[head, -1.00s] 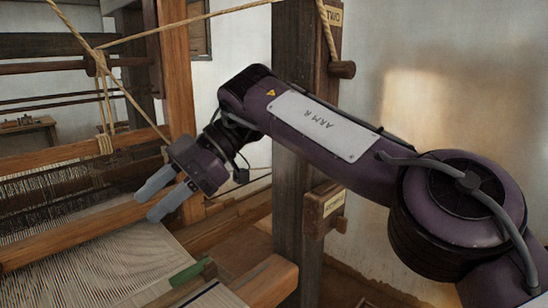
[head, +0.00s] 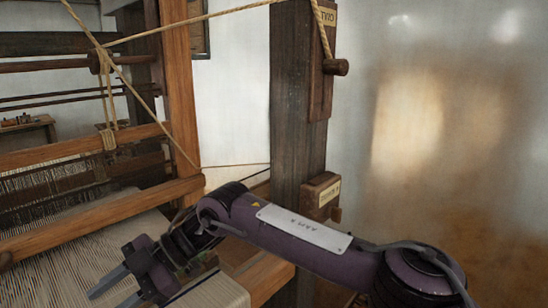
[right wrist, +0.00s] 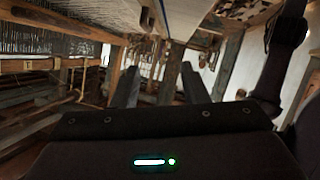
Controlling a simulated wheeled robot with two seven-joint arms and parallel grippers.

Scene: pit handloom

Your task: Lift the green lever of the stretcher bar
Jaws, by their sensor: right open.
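The green lever of the stretcher bar is not clearly visible now; my right arm and gripper cover the place where it showed in the head view. A short piece of the bar (head: 199,281) seems to show just right of my gripper, over the pale cloth (head: 60,262). My right gripper (head: 108,297) is open and empty, low over the cloth, fingers pointing left. In the right wrist view its two fingers (right wrist: 159,70) stand apart with nothing between them. I cannot tell its height above the cloth. My left gripper is not in view.
A wooden beam (head: 100,218) crosses the loom above the cloth. A dark upright post (head: 297,110) with labelled wooden blocks stands behind my right arm. A rope (head: 190,22) runs overhead to the loom. The loom's front timber (head: 262,276) lies below my forearm.

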